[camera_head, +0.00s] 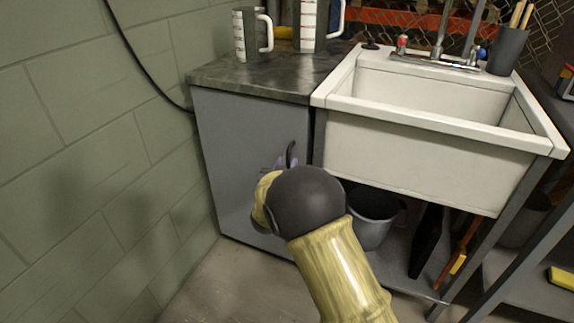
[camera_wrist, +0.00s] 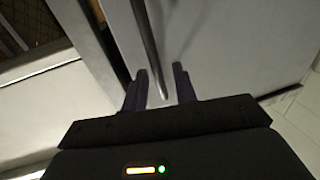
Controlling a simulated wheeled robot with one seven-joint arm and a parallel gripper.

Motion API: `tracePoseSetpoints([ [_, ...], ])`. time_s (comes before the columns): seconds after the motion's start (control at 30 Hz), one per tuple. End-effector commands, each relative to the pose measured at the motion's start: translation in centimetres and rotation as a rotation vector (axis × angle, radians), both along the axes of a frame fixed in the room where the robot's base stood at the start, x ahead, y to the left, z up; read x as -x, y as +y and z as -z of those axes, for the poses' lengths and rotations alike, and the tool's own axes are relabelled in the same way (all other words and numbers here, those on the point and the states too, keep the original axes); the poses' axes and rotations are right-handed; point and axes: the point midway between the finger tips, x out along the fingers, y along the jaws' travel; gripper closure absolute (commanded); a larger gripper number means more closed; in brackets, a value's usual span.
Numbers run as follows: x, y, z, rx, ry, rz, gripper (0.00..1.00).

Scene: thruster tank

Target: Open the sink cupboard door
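The grey sink cupboard door (camera_head: 235,140) is on the left, beside the sink, and looks shut. Its dark curved upright handle (camera_head: 291,153) is near the door's right edge. In the wrist view, the handle (camera_wrist: 148,45) runs down the grey door (camera_wrist: 215,40) and its lower end lies between my gripper's two dark fingers. My gripper (camera_wrist: 160,70) is open, one finger on each side of the handle with gaps showing. I cannot tell if a finger touches it. In the head view my own arm hides most of my gripper and the lower part of the door.
A white sink (camera_head: 420,150) stands right of the cupboard, with a grey bucket (camera_head: 372,225) below it. Measuring jugs (camera_head: 247,40) stand on the dark countertop (camera_head: 265,80). A green block wall (camera_head: 90,150) is close on the left. Some floor (camera_head: 235,280) is clear in front.

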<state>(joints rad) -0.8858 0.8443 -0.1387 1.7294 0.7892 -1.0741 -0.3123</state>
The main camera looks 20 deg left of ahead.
Motion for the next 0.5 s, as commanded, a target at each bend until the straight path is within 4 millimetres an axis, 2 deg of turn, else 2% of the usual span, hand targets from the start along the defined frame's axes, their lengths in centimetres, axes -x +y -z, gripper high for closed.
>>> tracePoseSetpoints([
  [0.13, -1.6, 0.0, 0.1, 0.001, -0.001, 0.003, 0.72],
  [0.47, -1.7, 0.6, 0.0, 0.001, 0.000, -0.007, 0.72],
  [0.5, -1.7, 0.6, 0.0, 0.001, 0.000, -0.007, 0.78],
])
